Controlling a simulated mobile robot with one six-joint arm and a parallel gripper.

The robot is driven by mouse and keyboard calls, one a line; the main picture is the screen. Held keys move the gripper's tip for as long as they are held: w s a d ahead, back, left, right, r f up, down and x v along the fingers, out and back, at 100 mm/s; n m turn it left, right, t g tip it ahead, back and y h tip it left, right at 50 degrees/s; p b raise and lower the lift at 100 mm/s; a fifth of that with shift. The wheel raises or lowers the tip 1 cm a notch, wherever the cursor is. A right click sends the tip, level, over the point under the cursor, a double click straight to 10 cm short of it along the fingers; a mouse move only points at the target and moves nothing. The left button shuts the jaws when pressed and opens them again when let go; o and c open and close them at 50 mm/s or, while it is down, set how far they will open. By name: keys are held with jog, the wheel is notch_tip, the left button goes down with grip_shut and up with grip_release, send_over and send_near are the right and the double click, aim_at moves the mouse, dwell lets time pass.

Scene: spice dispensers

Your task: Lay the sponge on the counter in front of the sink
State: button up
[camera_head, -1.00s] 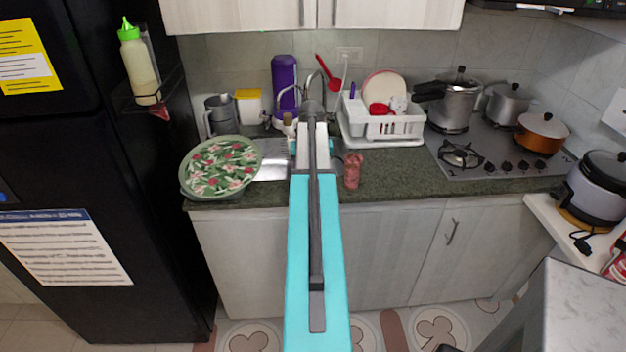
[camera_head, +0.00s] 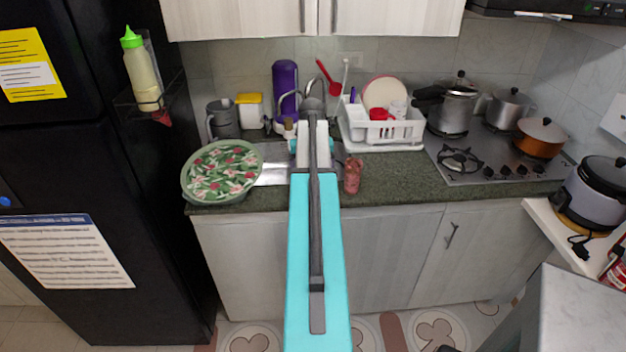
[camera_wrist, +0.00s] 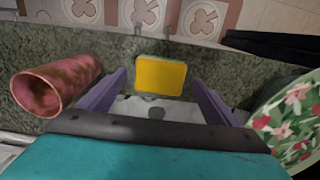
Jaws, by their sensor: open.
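The sponge (camera_wrist: 161,74), yellow with a pale edge, shows in the wrist view on the dark green counter (camera_wrist: 215,70), by the sink's edge. It looks flat, with its yellow face up. My gripper (camera_wrist: 158,84) is open, its two purple fingers apart on either side of the sponge's near end. A gap shows between the sponge and each finger. The steel sink (camera_wrist: 150,108) is partly visible below the sponge in the wrist view. In the head view my arm hides the sponge and most of the sink.
A reddish cup (camera_wrist: 55,85) stands left of my gripper in the wrist view; it also shows in the head view (camera_head: 353,176). A floral plate on a green bowl (camera_head: 221,172) is on the other side. A white dish rack (camera_head: 383,130) and the stove (camera_head: 490,155) are further right.

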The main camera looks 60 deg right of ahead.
notch_tip(320, 180, up, 9)
jog(key=p, duration=0.5)
jog(key=shift+r, duration=0.2)
dwell(0.6)
jog(key=shift+s, duration=0.15)
